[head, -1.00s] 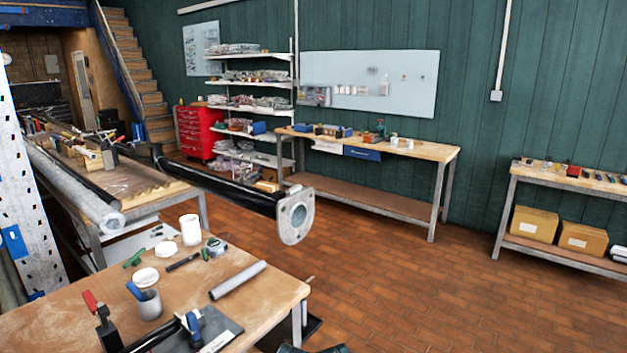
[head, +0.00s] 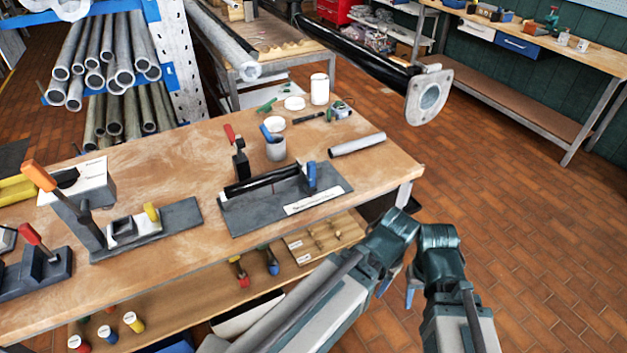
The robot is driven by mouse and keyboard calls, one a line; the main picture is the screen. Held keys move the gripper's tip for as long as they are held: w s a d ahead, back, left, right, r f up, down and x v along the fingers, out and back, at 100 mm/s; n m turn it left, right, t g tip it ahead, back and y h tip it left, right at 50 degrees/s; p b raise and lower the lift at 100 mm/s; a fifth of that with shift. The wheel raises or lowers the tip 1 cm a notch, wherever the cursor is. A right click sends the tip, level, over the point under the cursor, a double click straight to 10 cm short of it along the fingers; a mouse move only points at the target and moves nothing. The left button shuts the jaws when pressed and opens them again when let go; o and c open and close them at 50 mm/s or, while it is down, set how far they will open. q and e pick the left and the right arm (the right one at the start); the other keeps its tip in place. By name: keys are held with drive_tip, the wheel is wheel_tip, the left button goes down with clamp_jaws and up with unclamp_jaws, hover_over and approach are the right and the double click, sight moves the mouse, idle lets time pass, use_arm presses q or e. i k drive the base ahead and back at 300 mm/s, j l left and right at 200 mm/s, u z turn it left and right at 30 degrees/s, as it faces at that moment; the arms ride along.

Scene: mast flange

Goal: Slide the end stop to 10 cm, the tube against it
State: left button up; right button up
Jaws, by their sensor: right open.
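A dark grey base plate (head: 240,222) lies on the near wooden bench. It carries a black channel (head: 262,183) and a white printed strip (head: 313,202) whose marks are too small to read. A blue-topped upright piece (head: 311,178), apparently the end stop, stands at the channel's right end. A grey tube (head: 357,145) lies loose on the bench behind the plate's right corner, apart from the stop. My right gripper (head: 397,288) is open, low in front of the bench's right end, away from both. My left gripper does not show.
A red-handled clamp (head: 239,158) and a grey cup (head: 276,149) stand just behind the plate. An orange-handled tool (head: 60,195) and a yellow-knobbed fixture (head: 140,225) stand left. A flanged black mast (head: 429,97) juts out beyond the bench. Floor at right is clear.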

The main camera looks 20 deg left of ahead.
sight(256, 182)
drive_tip(key=u, duration=1.25)
